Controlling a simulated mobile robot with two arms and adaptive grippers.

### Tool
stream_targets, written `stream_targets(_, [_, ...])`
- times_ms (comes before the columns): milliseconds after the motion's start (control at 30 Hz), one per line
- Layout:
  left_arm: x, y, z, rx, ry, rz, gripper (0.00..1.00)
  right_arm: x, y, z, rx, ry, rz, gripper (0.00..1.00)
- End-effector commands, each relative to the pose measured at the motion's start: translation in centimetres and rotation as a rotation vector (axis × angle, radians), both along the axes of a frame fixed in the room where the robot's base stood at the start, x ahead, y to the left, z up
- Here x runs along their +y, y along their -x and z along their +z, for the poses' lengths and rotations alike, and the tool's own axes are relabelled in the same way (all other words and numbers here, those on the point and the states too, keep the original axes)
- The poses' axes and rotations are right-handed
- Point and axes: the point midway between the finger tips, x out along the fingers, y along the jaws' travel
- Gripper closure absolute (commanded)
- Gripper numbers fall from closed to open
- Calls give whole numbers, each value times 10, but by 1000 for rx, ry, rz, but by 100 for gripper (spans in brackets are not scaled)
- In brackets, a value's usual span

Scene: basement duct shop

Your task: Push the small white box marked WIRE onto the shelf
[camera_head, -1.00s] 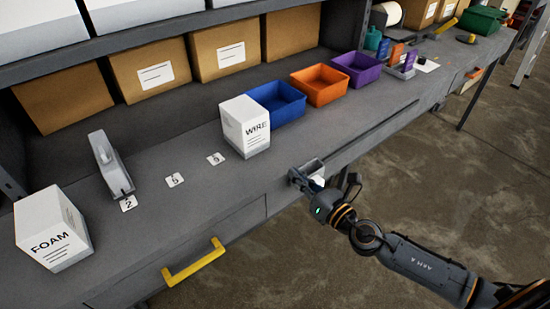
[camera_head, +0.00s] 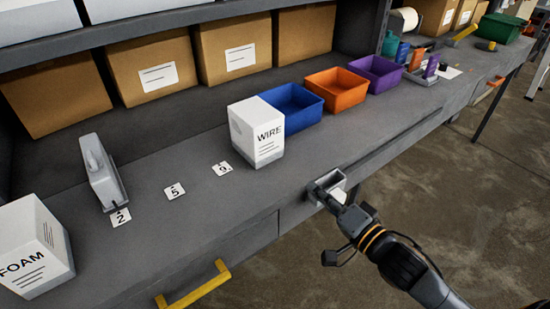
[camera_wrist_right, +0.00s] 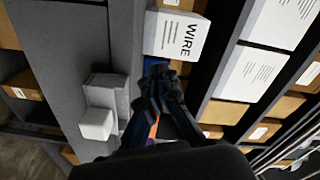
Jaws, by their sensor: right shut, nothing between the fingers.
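The white box marked WIRE (camera_head: 257,132) stands upright on the grey workbench (camera_head: 215,205), beside the blue bin. In the right wrist view the WIRE box (camera_wrist_right: 176,36) is beyond my fingertips. My right gripper (camera_head: 332,197) is shut and empty at the bench's front edge, its tips partly hidden by a small grey holder. It also shows in the right wrist view (camera_wrist_right: 160,76), pointing toward the box. In the head view a gap of bare bench lies between it and the box. The shelf with cardboard boxes (camera_head: 152,77) is behind the bench top. My left gripper is not in view.
A grey holder with a white block (camera_wrist_right: 96,123) is near my gripper. Blue (camera_head: 293,104), orange (camera_head: 337,88) and purple (camera_head: 376,72) bins stand right of the box. A FOAM box (camera_head: 32,247), a tape dispenser (camera_head: 103,170) and number cards (camera_head: 174,192) are left.

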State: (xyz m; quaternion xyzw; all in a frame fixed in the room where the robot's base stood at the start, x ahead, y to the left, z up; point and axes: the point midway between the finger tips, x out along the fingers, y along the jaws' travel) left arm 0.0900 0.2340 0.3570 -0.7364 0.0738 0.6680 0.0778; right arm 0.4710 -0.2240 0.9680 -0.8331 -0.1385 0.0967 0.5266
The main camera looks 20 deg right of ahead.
Motion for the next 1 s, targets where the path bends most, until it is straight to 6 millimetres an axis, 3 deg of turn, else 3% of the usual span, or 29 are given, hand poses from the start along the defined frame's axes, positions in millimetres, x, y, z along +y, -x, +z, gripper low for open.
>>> stream_targets(100, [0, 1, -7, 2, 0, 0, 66, 0, 6, 0, 82, -254, 3, 100])
stream_targets(200, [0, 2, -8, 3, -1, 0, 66, 0, 9, 2, 119, -376, 5, 100])
stream_targets(433, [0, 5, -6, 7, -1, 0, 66, 3, -2, 5, 135, -427, 7, 100])
stream_targets(1000, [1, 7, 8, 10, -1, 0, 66, 35, -89, 6, 133, -420, 7, 100])
